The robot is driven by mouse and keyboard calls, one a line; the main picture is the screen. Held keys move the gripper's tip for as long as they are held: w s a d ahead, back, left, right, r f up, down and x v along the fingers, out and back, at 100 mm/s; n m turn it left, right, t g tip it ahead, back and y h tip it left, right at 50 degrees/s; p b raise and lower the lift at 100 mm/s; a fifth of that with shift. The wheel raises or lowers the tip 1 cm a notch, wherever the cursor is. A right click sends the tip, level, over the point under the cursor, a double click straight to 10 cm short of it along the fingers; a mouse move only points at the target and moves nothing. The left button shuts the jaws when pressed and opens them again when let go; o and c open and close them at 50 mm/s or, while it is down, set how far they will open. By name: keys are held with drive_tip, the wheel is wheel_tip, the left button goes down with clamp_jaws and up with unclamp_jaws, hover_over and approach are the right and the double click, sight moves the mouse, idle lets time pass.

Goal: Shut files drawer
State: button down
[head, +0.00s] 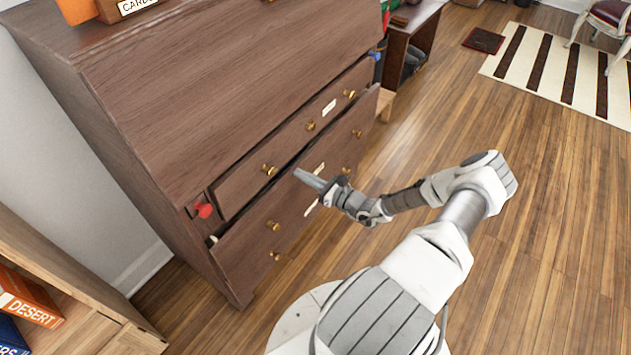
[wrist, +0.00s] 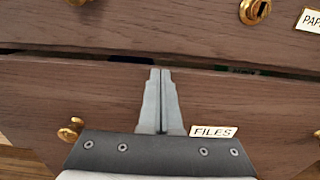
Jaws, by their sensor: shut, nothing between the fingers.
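The files drawer (head: 243,243) is in the brown wooden chest and stands pulled out a little, with a dark gap above its front. In the wrist view its front (wrist: 90,97) carries a FILES label (wrist: 213,131) and brass knobs near both sides. My gripper (head: 298,173) is shut and empty, at the upper middle of this drawer front. In the wrist view the closed fingertips (wrist: 161,72) reach up close to the drawer's top edge. I cannot tell whether they touch the wood. The drawer's inside is almost wholly hidden.
The drawer above (head: 290,143) has brass knobs and a white label. A red knob (head: 203,210) sits at the chest's left. A shelf with books (head: 28,300) stands at lower left. Wooden floor (head: 540,220) to the right is clear.

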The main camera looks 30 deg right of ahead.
sight(294, 169)
drive_tip(key=x, duration=0.3)
drive_tip(key=shift+r, duration=0.1)
drive_tip(key=shift+w+a, duration=0.1)
drive_tip(key=shift+w, duration=0.05)
idle(0.4)
